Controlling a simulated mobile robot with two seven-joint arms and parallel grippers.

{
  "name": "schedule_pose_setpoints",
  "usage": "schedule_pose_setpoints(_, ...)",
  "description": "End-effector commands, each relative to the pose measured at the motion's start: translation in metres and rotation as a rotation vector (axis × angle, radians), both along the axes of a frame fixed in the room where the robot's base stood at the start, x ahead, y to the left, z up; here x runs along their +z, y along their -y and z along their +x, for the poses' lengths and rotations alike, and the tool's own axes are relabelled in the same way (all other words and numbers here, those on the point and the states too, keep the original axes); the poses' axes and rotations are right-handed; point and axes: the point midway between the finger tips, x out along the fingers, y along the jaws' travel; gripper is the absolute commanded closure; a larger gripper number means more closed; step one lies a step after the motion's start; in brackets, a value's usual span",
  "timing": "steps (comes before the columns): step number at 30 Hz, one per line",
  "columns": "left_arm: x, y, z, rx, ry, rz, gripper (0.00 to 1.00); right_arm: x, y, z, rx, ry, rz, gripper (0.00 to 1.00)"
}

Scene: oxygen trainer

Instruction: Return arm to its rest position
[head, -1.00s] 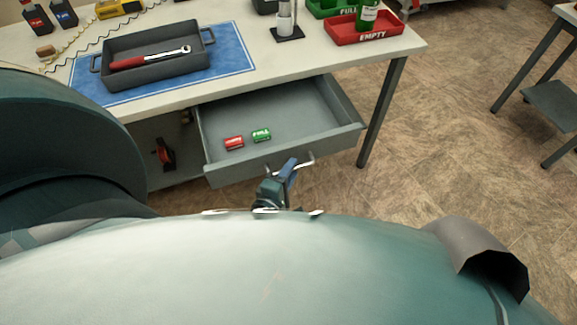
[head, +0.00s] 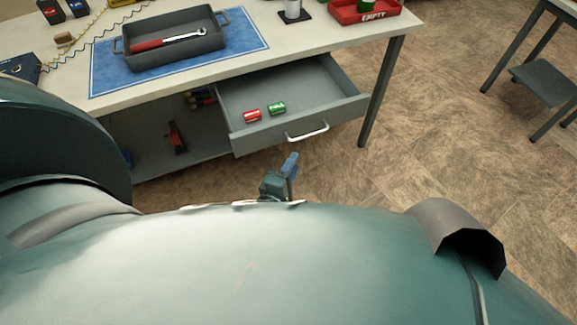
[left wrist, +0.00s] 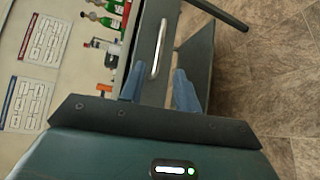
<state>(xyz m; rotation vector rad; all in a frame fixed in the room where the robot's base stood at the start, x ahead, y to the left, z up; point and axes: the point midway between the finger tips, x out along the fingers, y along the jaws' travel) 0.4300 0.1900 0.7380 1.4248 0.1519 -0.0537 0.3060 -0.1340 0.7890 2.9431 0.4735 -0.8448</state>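My left gripper (head: 290,162) is in front of the open grey drawer (head: 345,106), below and apart from its metal handle (head: 307,133). In the left wrist view my left gripper (left wrist: 159,70) shows two blue fingers spread apart with nothing between them. The handle (left wrist: 158,48) lies beyond the fingertips there. My right gripper is not in view.
The workbench (head: 330,40) carries a grey tray (head: 170,58) with a red-handled wrench on a blue mat (head: 105,85), and a red tray (head: 365,14) marked EMPTY. A dark table leg (head: 380,95) stands right of the drawer.

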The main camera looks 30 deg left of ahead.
Motion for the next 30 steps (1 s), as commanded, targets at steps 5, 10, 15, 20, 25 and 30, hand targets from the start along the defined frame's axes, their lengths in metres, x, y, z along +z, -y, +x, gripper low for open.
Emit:
schedule_pose_setpoints(5, 0.001, 0.001, 0.001, -0.001, 0.000, 0.000, 0.68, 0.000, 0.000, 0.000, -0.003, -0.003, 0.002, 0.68)
schedule_pose_setpoints(10, 0.001, 0.001, 0.001, -0.001, 0.000, 0.000, 0.68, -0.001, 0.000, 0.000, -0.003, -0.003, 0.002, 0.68)
schedule_pose_setpoints(15, 0.001, 0.001, 0.001, 0.000, 0.000, 0.000, 0.68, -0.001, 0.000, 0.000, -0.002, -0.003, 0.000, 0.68)
schedule_pose_setpoints(20, 0.002, 0.003, 0.001, -0.015, -0.005, 0.012, 0.68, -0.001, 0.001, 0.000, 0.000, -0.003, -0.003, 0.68)
schedule_pose_setpoints(25, 0.013, 0.023, -0.002, -0.177, -0.077, 0.166, 0.68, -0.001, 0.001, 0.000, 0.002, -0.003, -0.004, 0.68)
schedule_pose_setpoints(30, 0.029, 0.047, -0.024, -0.472, -0.209, 0.504, 0.68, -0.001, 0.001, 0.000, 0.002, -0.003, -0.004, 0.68)
